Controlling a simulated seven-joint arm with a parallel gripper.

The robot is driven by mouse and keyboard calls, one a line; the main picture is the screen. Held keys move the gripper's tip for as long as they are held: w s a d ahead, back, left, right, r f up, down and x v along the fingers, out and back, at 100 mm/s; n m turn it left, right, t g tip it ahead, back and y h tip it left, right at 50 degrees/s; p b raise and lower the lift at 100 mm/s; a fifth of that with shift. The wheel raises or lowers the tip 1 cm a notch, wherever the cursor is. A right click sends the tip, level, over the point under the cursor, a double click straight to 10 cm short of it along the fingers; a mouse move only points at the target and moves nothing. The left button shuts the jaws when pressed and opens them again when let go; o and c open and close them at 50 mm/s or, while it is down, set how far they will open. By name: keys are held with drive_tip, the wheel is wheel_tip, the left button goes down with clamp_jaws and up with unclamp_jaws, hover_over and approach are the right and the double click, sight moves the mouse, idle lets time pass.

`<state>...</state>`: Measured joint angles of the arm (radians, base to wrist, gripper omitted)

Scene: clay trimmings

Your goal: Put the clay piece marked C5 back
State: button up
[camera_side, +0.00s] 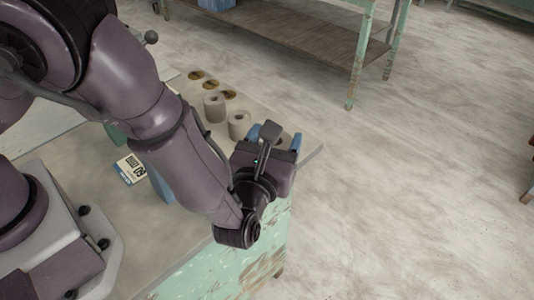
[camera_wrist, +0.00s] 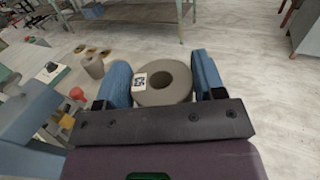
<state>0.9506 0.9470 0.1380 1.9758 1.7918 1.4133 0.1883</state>
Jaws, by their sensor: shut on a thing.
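My gripper (camera_side: 276,138) is at the table's far right corner in the side view. In the wrist view its two blue fingers (camera_wrist: 162,78) are shut on a grey, ring-shaped clay piece (camera_wrist: 180,92) with a round hole. A white label (camera_wrist: 139,82) with dark characters is on the piece; its mark is too small to read surely. In the side view the wrist and fingers mostly hide the held piece, and I cannot tell whether it touches the table.
Several flat gold discs (camera_side: 210,85) lie on the table behind the cylinders. A white printed card (camera_side: 131,169) and a blue object (camera_side: 160,186) are near my arm. The wrist view also shows a red object (camera_wrist: 77,94). The table edge is close on the right.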

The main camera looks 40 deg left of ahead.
drive_tip(key=m+h, duration=0.1)
drive_tip(key=w+d+t+h, duration=0.1)
drive_tip(key=shift+w+d+f+m+h, duration=0.1)
drive_tip(key=shift+w+d+m+h, duration=0.2)
drive_tip(key=shift+m, duration=0.1)
drive_tip(key=w+a+f+n+y, duration=0.1)
drive_tip(key=w+a, duration=0.3)
drive_tip(key=a, duration=0.2)
drive_tip(key=w+a+f+y, duration=0.1)
drive_tip(key=w+a, duration=0.3)
drive_tip(key=a, duration=0.2)
drive_tip(key=shift+g, duration=0.3)
drive_tip(key=shift+s+a+f, duration=0.1)
drive_tip(key=shift+a+f, duration=0.05)
drive_tip(key=shift+f, duration=2.3)
drive_tip(key=shift+s+a+f, duration=0.1)
drive_tip(key=shift+a+f, duration=0.05)
drive_tip(key=shift+f, duration=2.25)
drive_tip(key=shift+f, duration=0.1)
drive_tip(key=o, duration=1.2)
drive_tip(key=shift+c, duration=0.2)
